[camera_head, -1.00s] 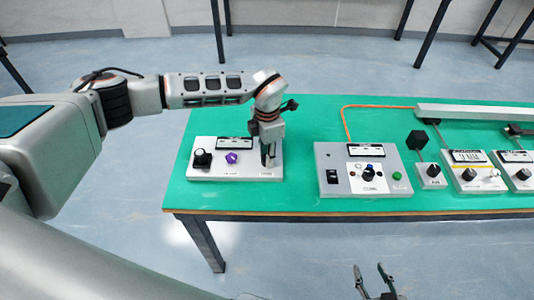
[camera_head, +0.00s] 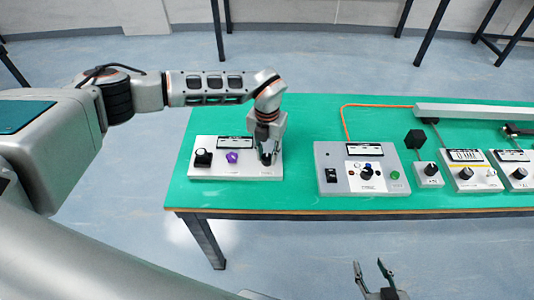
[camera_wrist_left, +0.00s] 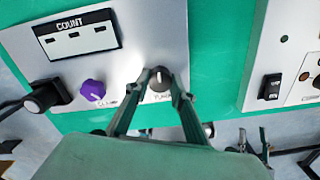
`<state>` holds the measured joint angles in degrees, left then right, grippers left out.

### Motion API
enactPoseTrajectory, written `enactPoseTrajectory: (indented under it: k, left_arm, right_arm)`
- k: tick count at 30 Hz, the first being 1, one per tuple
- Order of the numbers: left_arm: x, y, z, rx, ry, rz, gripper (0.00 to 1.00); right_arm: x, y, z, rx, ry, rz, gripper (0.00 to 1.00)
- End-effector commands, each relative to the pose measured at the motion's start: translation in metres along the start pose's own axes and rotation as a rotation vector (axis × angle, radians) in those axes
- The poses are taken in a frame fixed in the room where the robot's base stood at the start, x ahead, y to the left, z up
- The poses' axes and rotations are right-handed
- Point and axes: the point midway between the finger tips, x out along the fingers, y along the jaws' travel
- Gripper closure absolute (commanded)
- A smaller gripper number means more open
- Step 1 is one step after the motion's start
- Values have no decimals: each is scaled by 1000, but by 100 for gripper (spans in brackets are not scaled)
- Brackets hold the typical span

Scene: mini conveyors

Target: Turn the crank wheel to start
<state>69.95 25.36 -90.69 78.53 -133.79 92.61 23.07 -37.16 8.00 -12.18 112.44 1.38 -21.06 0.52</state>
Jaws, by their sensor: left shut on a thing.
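A white panel (camera_head: 207,173) with a COUNT display stands at the left of the green table. On it are a black crank-like knob (camera_head: 203,157), a purple knob (camera_head: 232,157) and a small dark round knob (camera_wrist_left: 160,80) with a white mark. My left gripper (camera_head: 266,158) points down at the panel's right end. In the left wrist view its fingers sit on both sides of the dark round knob, shut on it. The black crank-like knob (camera_wrist_left: 48,97) and the purple knob (camera_wrist_left: 93,90) are left of the fingers, untouched. My right gripper (camera_head: 373,267) is open and empty, low in front of the table.
A grey control box (camera_head: 340,183) with a black switch and several buttons stands right of the white panel. Smaller knob boxes (camera_head: 428,173) stand further right, with a long grey bar (camera_head: 470,111) behind. The green table top (camera_head: 300,120) is bare between the panels.

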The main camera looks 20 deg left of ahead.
Motion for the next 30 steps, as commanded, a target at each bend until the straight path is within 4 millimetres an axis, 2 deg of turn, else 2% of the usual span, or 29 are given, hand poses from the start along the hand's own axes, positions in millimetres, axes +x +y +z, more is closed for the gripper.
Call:
enactPoseTrajectory:
  k: [20, 21, 22, 30]
  left_arm:
    - [-1, 0, 1, -60, -1, 0, 98]
    - [-1, 0, 1, -59, -1, 0, 66]
    - [-1, 0, 1, -59, -1, 0, 60]
    - [0, 0, 0, -58, -1, 0, 60]
  right_arm:
    - [0, 0, -1, 0, 0, 0, 60]
    - [0, 0, -1, 0, 0, 0, 60]
    - [0, 0, 0, 0, 0, 0, 60]
    - [0, 0, 0, 0, -1, 0, 60]
